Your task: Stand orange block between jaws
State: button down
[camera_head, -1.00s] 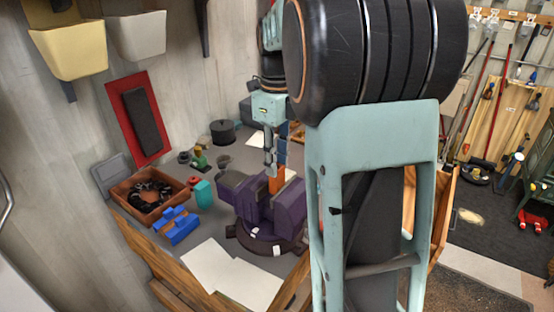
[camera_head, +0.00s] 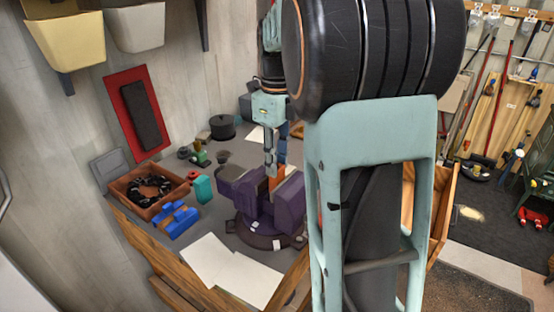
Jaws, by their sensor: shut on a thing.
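The purple vise (camera_head: 289,203) stands on the grey bench on a round dark base, with its two jaws apart. The orange block (camera_head: 275,183) is upright at the gap between the jaws. Its lower end is hidden behind the near jaw, so I cannot tell whether it touches the vise floor. My gripper (camera_head: 272,167) points down from above and is shut on the upper part of the orange block. My own large arm link covers the view to the right of the vise.
A brown tray (camera_head: 121,190) with black coiled items, blue blocks (camera_head: 178,222) and a teal block (camera_head: 203,189) lie left of the vise. White sheets (camera_head: 208,262) lie in front. A black round pot (camera_head: 222,127) stands behind. A wooden rail edges the bench.

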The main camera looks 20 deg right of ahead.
jog(key=shift+f+b, duration=0.35)
jog(key=shift+f, duration=0.25)
dwell(0.3)
jog(key=c, duration=1.5)
grip_release()
jog(key=shift+f, duration=0.1)
notch_tip(320, 180, up, 6)
jog(key=p, duration=0.5)
jog(key=shift+p, duration=0.3)
